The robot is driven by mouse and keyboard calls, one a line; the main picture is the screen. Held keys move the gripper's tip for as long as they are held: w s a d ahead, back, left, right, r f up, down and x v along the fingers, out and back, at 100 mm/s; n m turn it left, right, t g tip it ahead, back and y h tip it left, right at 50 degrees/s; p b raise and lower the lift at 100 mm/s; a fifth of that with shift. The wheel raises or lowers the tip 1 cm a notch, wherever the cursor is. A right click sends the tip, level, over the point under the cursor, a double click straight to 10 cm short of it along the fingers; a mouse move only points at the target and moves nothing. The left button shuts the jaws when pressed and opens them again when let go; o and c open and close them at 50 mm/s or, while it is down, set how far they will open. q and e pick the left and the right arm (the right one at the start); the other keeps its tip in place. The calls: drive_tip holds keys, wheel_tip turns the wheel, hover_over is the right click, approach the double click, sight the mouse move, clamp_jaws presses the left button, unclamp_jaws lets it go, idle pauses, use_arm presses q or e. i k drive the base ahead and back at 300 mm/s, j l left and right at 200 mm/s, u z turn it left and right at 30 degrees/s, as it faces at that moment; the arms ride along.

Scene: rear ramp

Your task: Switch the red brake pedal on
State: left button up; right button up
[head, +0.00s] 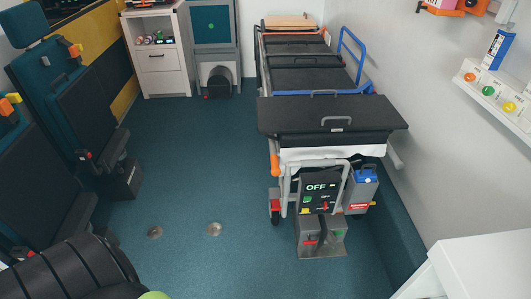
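A stretcher (315,80) with a dark top stands along the right wall. A dark panel (316,194) at its near end shows the word OFF. Below the panel, a grey base box (321,250) sits low at the floor. A small red pedal (310,242) sticks out on the front of this box; its exact tilt is too small to tell. A small red lever (326,206) is on the panel above. Neither of my grippers shows in the head view.
Dark seats (70,90) line the left side. A white cabinet (160,55) stands at the back. The teal floor (200,170) between seats and stretcher is clear, with two round metal fittings. A white counter (485,265) is at the lower right. A blue-grey box (360,190) is beside the panel.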

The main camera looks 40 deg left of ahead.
sight(275, 204)
drive_tip(key=u, duration=1.05)
drive_tip(key=i+j+z, duration=0.1)
drive_tip(key=z, duration=0.35)
drive_tip(key=j+z, duration=0.1)
drive_tip(key=z, duration=0.3)
drive_tip(key=i+j+z, duration=0.1)
drive_tip(key=z, duration=0.35)
drive_tip(key=j+z, duration=0.25)
drive_tip(key=j, duration=0.75)
drive_tip(key=j+z, duration=0.25)
drive_tip(key=j, duration=0.7)
drive_tip(key=k+j+z, duration=0.1)
drive_tip(key=j+z, duration=0.15)
drive_tip(key=j, duration=0.75)
